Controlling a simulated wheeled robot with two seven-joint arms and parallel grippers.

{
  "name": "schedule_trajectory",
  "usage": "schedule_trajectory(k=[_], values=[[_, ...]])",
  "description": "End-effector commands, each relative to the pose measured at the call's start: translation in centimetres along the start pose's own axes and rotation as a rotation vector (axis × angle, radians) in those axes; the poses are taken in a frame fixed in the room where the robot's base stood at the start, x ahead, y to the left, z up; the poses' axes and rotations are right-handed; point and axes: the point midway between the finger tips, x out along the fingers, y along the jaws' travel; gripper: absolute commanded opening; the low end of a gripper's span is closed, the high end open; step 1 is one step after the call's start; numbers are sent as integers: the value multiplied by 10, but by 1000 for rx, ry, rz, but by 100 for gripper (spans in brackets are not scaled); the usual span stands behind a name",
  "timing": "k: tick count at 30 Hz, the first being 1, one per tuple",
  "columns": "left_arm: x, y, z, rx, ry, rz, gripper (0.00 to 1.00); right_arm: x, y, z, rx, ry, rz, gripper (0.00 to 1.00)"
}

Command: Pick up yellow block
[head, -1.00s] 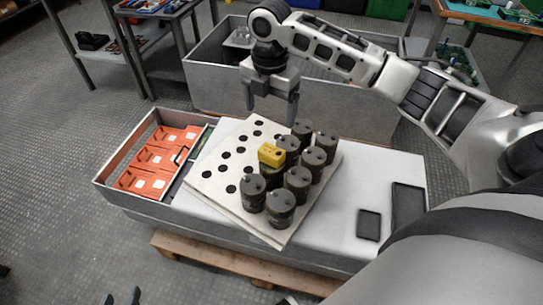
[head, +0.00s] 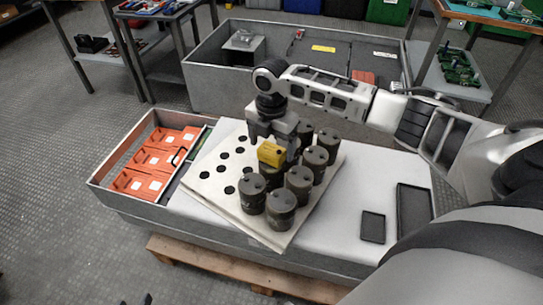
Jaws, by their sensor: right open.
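The yellow block (head: 271,153) lies on top of a dark capacitor among several dark cylindrical capacitors (head: 281,209). They stand on a white board with round black holes (head: 212,185). My right gripper (head: 271,150) is open, with its fingers pointing down just behind and around the level of the yellow block. Whether the fingers touch it cannot be told. My left gripper does not show clearly; only small dark parts appear at the bottom left edge.
An orange-filled tray section (head: 150,165) lies at the left of the workbench. Two flat black trays (head: 373,227) lie on the white surface (head: 330,232) at the right. A large grey bin (head: 215,85) stands behind. The white front right area is mostly clear.

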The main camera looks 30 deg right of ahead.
Motion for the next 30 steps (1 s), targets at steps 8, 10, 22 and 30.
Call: schedule_trajectory(k=[8, 10, 22, 30], values=[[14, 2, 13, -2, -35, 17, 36, 24, 0, 0, 0, -1, 1, 85], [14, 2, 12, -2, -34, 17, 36, 24, 0, 0, 0, -1, 0, 85], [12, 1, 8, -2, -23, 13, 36, 23, 0, 0, 0, -1, 1, 29], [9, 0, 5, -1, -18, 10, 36, 14, 0, 0, 0, -1, 2, 29]])
